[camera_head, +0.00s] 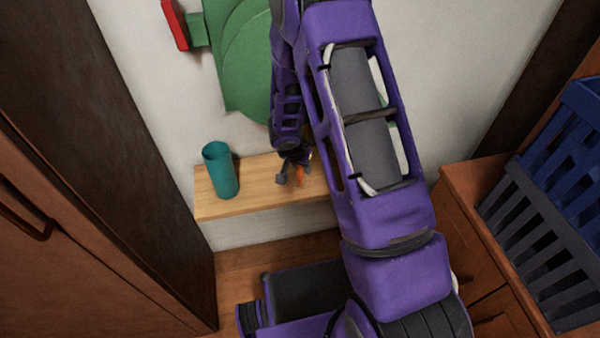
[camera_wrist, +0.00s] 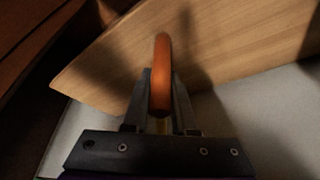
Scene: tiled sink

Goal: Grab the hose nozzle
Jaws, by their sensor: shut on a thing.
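The orange hose nozzle (camera_wrist: 162,60) is between the two fingers of my gripper (camera_wrist: 159,98) in the wrist view. My gripper is shut on it. In the head view, a small orange part of the nozzle (camera_head: 300,174) shows at my gripper (camera_head: 291,175), over the wooden shelf (camera_head: 250,197). The gripper and arm hide much of the nozzle. I cannot tell whether it touches the shelf.
A teal cup (camera_head: 220,171) stands on the shelf, left of my gripper. A green object (camera_head: 238,60) with a red part (camera_head: 175,25) is on the wall above. Blue (camera_head: 575,130) and grey (camera_head: 545,245) crates sit at the right. A brown cabinet (camera_head: 75,250) is at the left.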

